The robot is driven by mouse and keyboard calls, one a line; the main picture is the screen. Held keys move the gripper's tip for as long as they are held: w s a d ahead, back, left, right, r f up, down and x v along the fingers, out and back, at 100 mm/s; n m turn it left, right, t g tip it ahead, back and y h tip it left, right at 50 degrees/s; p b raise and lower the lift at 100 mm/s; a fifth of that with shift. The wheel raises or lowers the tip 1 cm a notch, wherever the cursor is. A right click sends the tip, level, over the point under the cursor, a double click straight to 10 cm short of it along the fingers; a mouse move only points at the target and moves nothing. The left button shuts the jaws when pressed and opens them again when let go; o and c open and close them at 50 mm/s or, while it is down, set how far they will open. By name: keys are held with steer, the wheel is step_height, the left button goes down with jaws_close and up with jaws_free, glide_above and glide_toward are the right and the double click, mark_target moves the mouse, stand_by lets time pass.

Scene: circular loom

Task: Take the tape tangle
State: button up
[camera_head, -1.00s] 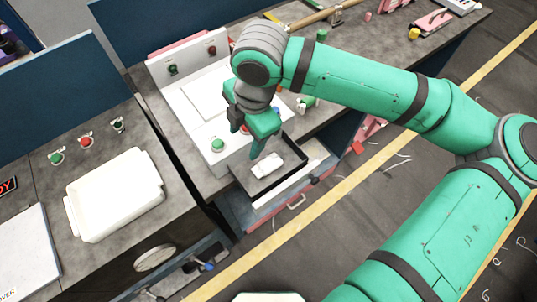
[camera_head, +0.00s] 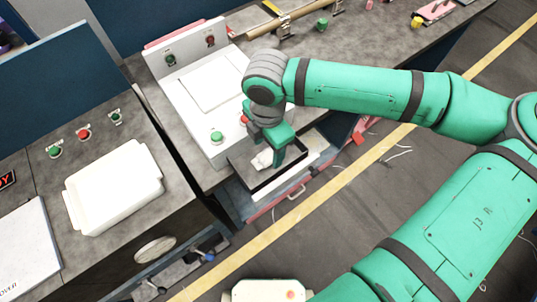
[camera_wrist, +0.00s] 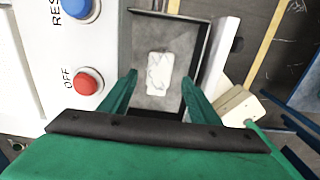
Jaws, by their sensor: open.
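The tape tangle looks like a small white crumpled bundle (camera_wrist: 159,72) lying flat on the grey floor of a dark-rimmed tray (camera_wrist: 171,14). In the head view the tangle (camera_head: 262,159) is partly hidden by my gripper. My gripper (camera_head: 280,160) points down over the tray. In the wrist view my gripper (camera_wrist: 157,80) is open, with one green finger on each side of the tangle and clear space between. The tangle is not held. I cannot tell how high the fingertips are above it.
A panel with a red OFF button (camera_wrist: 88,81) and a blue button (camera_wrist: 77,6) stands beside the tray.

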mark_target(267, 158)
steer(key=shift+a+f, duration=0.15)
steer(key=shift+f, duration=1.3)
steer(key=shift+c, duration=0.3)
steer(key=c, duration=1.1)
steer(key=shift+r, duration=0.1)
